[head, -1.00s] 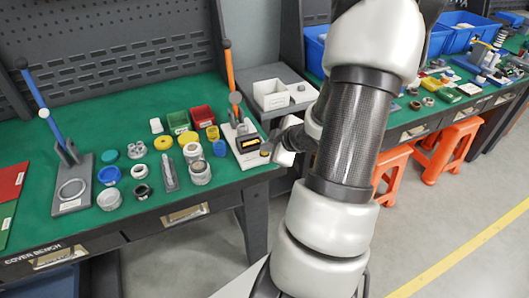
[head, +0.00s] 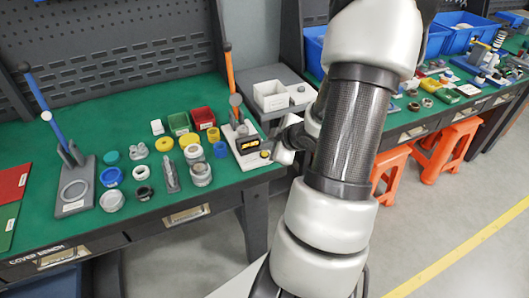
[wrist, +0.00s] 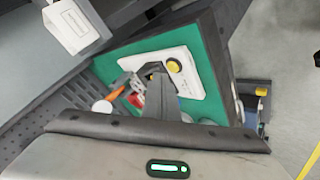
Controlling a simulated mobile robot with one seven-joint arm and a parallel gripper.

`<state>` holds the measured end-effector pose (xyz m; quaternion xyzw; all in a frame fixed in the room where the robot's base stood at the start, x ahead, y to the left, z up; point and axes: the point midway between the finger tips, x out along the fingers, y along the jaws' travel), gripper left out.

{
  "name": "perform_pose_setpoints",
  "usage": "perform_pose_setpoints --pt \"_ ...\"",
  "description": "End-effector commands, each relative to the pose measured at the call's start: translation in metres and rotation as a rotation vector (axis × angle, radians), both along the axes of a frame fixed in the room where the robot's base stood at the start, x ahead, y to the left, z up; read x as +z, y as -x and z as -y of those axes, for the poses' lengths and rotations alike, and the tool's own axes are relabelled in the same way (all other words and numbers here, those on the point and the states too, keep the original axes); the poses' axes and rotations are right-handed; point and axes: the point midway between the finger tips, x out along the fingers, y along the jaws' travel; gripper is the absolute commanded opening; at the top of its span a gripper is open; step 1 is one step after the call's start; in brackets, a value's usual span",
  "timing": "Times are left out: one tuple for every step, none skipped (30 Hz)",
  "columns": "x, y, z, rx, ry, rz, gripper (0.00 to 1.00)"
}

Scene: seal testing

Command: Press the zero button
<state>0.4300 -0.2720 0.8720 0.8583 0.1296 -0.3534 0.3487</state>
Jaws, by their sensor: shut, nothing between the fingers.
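The tester (head: 247,162) is a pale base with a dark display box (head: 248,144) and an orange upright lever, at the right end of the green bench. A round yellow button (head: 265,154) sits at its front right; it also shows in the wrist view (wrist: 174,65), on the white base plate. I take this as the zero button; its label is too small to read. My gripper (head: 281,151) is just right of the button, its tips partly unclear. In the wrist view my fingers (wrist: 159,78) are shut and empty, next to the button; I cannot tell whether they touch anything.
Left of the tester stand red and green bins (head: 203,117), with several rings and cups. A blue-handled lever press (head: 72,175) is at the left. A grey stand with a white bin (head: 270,96) is behind my gripper. Orange stools (head: 455,150) stand at the right.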

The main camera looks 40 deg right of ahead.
Motion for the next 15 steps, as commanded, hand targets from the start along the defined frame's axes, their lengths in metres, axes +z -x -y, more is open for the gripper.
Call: perform_pose_setpoints --pt "0.000 0.000 0.000 0.000 0.000 0.000 0.00" --pt "0.001 0.000 0.000 0.000 0.000 0.000 0.00" --pt "0.002 0.000 0.000 0.000 0.000 0.000 0.00" --pt "0.003 0.000 0.000 0.000 0.000 0.000 0.00" --pt "0.005 0.000 0.000 0.000 0.000 0.000 0.00" --pt "0.009 0.000 0.000 0.000 0.000 0.000 0.00" --pt "0.011 0.000 0.000 0.000 0.000 0.000 0.00" --pt "0.015 0.000 0.000 0.001 0.001 0.000 0.00" --pt "0.019 0.000 0.000 0.001 0.001 0.000 0.00" --pt "0.022 0.000 0.000 0.001 0.001 0.000 0.00" --pt "0.026 0.000 0.000 0.001 0.001 0.000 0.00" --pt "0.030 0.000 0.000 0.001 0.001 0.000 0.00" --pt "0.033 0.000 0.000 0.001 0.001 0.000 0.00" --pt "0.036 0.000 0.000 0.000 0.000 0.000 0.00" --pt "0.040 0.000 0.000 -0.001 0.001 0.001 0.00"
